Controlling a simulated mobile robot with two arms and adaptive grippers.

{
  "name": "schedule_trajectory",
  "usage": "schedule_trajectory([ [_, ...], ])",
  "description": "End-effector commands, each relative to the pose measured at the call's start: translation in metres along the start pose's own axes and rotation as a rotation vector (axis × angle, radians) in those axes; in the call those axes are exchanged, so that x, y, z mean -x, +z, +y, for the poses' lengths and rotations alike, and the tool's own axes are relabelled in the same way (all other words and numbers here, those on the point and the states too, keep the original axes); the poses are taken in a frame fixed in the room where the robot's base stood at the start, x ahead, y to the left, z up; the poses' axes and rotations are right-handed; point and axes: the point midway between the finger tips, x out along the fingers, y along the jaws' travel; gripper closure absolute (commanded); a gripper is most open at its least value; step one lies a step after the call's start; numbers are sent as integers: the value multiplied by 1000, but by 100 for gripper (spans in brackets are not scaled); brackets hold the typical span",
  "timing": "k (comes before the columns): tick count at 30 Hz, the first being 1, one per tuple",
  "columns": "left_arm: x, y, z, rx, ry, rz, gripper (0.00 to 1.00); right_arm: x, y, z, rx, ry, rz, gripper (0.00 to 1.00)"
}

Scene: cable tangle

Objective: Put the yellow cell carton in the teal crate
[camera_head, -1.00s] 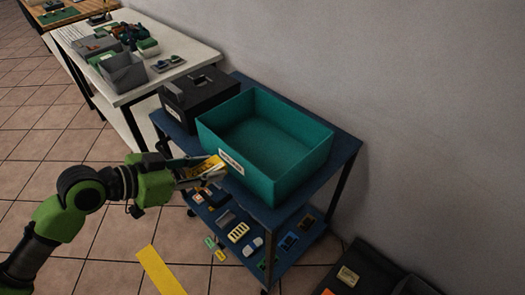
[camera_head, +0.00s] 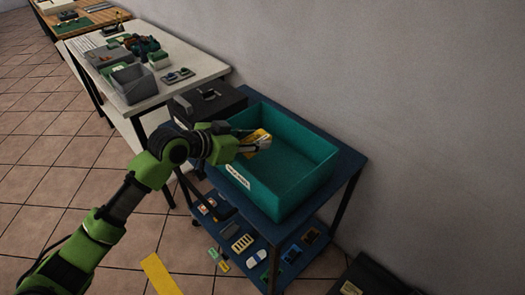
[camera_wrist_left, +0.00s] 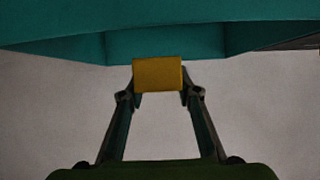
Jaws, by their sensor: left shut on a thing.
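The yellow cell carton (camera_head: 254,138) is held in my left gripper (camera_head: 262,145), which is shut on it. In the head view, the carton shows over the left part of the teal crate (camera_head: 305,165), near its left rim. The crate stands upright on the blue cart's top and looks empty inside. In the left wrist view the carton (camera_wrist_left: 158,74) sits between the two fingertips, with the teal crate (camera_wrist_left: 150,42) behind and above it in the picture. The exact height of the carton over the crate floor is hard to tell. My right gripper does not show.
A black case (camera_head: 208,100) stands beside the crate on the blue cart (camera_head: 348,163). Several small items lie on the cart's lower shelf (camera_head: 285,243). A white table (camera_head: 185,62) with a grey bin (camera_head: 134,82) stands behind. A black case lies on the floor at lower right.

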Motion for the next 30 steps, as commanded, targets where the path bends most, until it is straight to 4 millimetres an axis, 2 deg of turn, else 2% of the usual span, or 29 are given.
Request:
schedule_trajectory([
  [1, -13, 8, -1, 5, 2, -5, 92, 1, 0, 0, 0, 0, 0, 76],
  [4, -32, 15, -5, 4, 1, -4, 92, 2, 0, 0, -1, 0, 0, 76],
  [13, -58, 28, -10, 2, 1, -4, 92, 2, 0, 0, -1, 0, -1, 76],
  [19, -68, 50, -10, 2, -1, -4, 92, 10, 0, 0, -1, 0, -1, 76],
  [30, -71, 56, -10, 0, -1, -2, 92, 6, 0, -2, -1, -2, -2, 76],
])
